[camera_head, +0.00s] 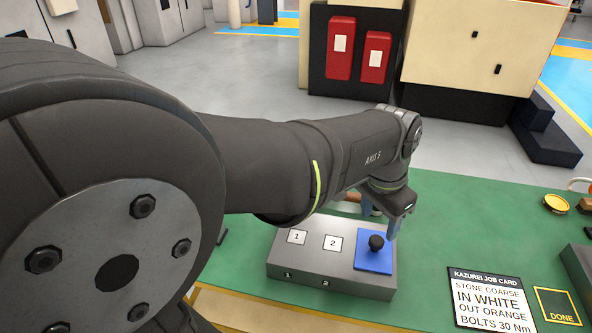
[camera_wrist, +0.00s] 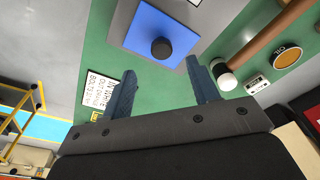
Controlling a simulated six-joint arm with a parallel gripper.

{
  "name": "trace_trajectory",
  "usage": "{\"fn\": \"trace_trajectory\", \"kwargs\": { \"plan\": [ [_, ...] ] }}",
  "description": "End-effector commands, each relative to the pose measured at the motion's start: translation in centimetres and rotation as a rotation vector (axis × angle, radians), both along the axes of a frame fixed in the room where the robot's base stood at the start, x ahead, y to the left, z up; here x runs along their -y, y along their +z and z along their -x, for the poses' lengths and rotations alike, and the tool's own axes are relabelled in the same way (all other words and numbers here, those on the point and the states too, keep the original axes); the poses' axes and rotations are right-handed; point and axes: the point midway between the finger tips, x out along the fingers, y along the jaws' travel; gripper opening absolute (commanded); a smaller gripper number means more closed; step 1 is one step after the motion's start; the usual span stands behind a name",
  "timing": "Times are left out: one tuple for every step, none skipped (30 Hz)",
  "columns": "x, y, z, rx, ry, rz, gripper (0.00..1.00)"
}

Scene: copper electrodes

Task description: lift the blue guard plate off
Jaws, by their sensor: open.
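The blue guard plate (camera_head: 365,262) lies on the right end of a grey block (camera_head: 300,268). A round black knob (camera_head: 376,242) stands up from the plate's middle. In the wrist view the plate (camera_wrist: 137,25) and its knob (camera_wrist: 161,48) show just beyond my fingertips. My gripper (camera_head: 382,226) is open and empty, close to the plate at its far side. In the wrist view the knob is between the lines of the two spread fingers (camera_wrist: 161,72), apart from both. What lies beneath the plate is hidden.
Plates marked 1 (camera_head: 297,237) and 2 (camera_head: 332,242) lie on the block. A job card (camera_head: 490,299) and a DONE square (camera_head: 557,305) are to the right on the green bench. An OIL tin (camera_wrist: 287,57) shows in the wrist view. Bare green bench (camera_head: 450,225) lies right of the block.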

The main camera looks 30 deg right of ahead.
Motion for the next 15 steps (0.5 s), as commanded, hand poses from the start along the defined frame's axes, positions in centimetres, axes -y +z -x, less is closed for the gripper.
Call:
{"fn": "trace_trajectory", "kwargs": {
  "plan": [
    [0.0, -1.1, 0.0, -0.002, 0.000, -0.005, 0.55],
    [0.1, -1.5, 0.0, -0.002, 0.000, -0.004, 0.55],
    [0.2, -2.1, 0.0, -0.001, 0.000, -0.002, 0.55],
    [0.3, -2.4, 0.0, -0.001, 0.000, -0.003, 0.55],
    [0.3, -2.7, 0.0, -0.001, 0.000, -0.003, 0.55],
    [0.3, -3.0, 0.0, -0.001, 0.000, -0.002, 0.55],
    [0.4, -3.2, 0.0, -0.001, 0.000, -0.002, 0.55],
    [0.4, -3.3, 0.0, -0.001, 0.000, -0.001, 0.55],
    [0.4, -3.5, 0.0, -0.001, 0.000, -0.001, 0.55],
    [0.5, -3.6, 0.0, -0.001, 0.001, -0.001, 0.55],
    [0.5, -3.9, 0.0, -0.001, 0.001, -0.001, 0.55],
    [0.7, -4.3, 0.0, -0.001, 0.001, -0.002, 0.55],
    [0.8, -4.7, 0.0, -0.001, 0.001, -0.003, 0.55],
    [0.9, -5.2, -0.1, -0.002, 0.001, -0.004, 0.55],
    [1.1, -5.8, -0.1, -0.001, 0.001, -0.003, 0.55]
  ]
}}
